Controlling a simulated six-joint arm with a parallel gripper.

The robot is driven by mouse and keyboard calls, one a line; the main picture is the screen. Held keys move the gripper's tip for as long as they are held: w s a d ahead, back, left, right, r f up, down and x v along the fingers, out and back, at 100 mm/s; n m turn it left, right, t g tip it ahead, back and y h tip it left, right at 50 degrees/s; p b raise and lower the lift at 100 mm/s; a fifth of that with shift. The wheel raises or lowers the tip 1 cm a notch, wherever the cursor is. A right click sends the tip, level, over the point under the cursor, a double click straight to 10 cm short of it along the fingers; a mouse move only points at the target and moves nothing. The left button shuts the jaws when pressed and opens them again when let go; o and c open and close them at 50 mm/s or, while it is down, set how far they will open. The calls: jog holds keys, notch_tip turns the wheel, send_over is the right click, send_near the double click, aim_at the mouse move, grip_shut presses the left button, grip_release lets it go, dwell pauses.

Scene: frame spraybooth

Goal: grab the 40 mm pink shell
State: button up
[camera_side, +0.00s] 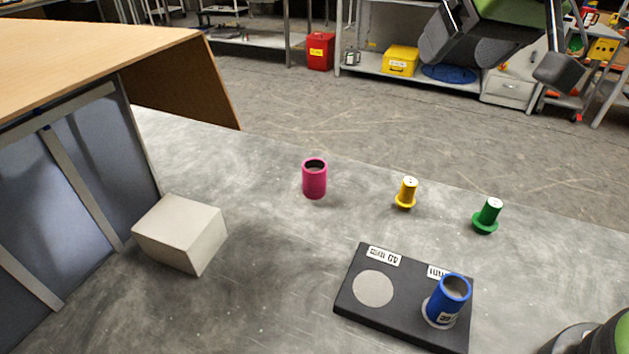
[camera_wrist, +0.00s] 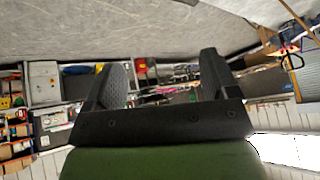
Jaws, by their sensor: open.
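The pink shell (camera_side: 314,180) is an open-topped hollow cylinder standing upright on the grey table, near its far edge in the side view. My gripper (camera_side: 500,62) is high at the top right of the side view, well above and to the right of the pink shell. Its two dark fingers stand apart with nothing between them, as the wrist view (camera_wrist: 160,85) also shows. The pink shell does not show in the wrist view.
A black base plate (camera_side: 405,314) carries a blue shell (camera_side: 449,299) over its right spot; its left spot is bare. A yellow peg (camera_side: 406,193) and a green peg (camera_side: 487,216) stand right of the pink shell. A pale block (camera_side: 181,234) sits left, beside a wooden-topped booth (camera_side: 100,50).

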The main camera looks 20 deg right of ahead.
jog(key=w+a+f+n, duration=0.2)
jog(key=w+a+f, duration=0.5)
jog(key=w+f, duration=0.15)
jog(key=n, duration=0.2)
send_near(314, 168)
jog(key=f, duration=0.2)
jog(key=x, duration=0.4)
jog(key=shift+w+a, duration=0.2)
jog(key=shift+a, duration=0.15)
jog(key=shift+x, duration=1.05)
jog(key=shift+a, duration=0.1)
jog(key=c, duration=1)
